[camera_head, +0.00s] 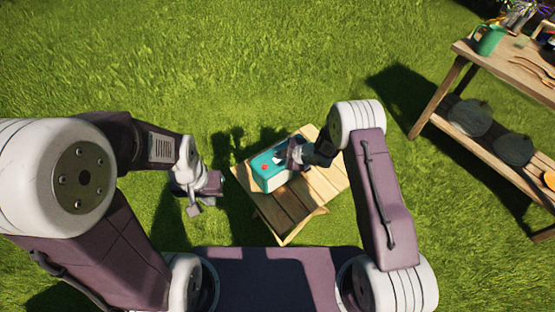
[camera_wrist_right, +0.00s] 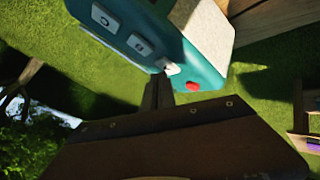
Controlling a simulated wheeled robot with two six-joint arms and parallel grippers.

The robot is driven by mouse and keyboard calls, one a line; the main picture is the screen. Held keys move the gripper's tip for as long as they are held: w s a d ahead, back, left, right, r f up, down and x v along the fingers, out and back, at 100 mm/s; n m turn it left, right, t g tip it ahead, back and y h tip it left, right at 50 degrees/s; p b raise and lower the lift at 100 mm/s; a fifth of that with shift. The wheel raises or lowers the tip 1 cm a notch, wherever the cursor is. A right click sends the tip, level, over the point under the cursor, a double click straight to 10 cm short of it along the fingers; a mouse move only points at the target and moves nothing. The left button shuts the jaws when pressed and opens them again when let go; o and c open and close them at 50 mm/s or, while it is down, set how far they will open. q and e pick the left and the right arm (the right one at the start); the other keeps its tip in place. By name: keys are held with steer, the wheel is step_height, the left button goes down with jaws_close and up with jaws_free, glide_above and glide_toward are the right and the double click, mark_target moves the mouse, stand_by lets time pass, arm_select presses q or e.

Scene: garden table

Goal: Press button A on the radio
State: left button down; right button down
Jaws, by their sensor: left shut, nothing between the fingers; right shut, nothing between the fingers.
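The radio (camera_head: 267,180) is a teal box with a white panel, standing on a small slatted wooden table (camera_head: 283,218). In the right wrist view, the radio (camera_wrist_right: 213,72) shows two pale square buttons (camera_wrist_right: 105,19), a small white part (camera_wrist_right: 173,68) and a red knob (camera_wrist_right: 193,86). No letter A is legible. My right gripper (camera_head: 292,160) is over the radio, shut and empty. In the wrist view its fingertips (camera_wrist_right: 159,77) are beside the small white part; I cannot tell whether they touch. My left gripper (camera_head: 194,210) is shut and empty over the grass, left of the table.
Open grass surrounds the small table.

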steer(key=shift+f+b, duration=0.35)
steer(key=shift+f, duration=0.05)
stand_by(0.5)
steer(key=shift+r, duration=0.15)
steer(key=shift+r+p, duration=0.7)
step_height(320, 180, up, 5)
steer(key=p, duration=0.4)
stand_by(0.4)
stand_by(0.4)
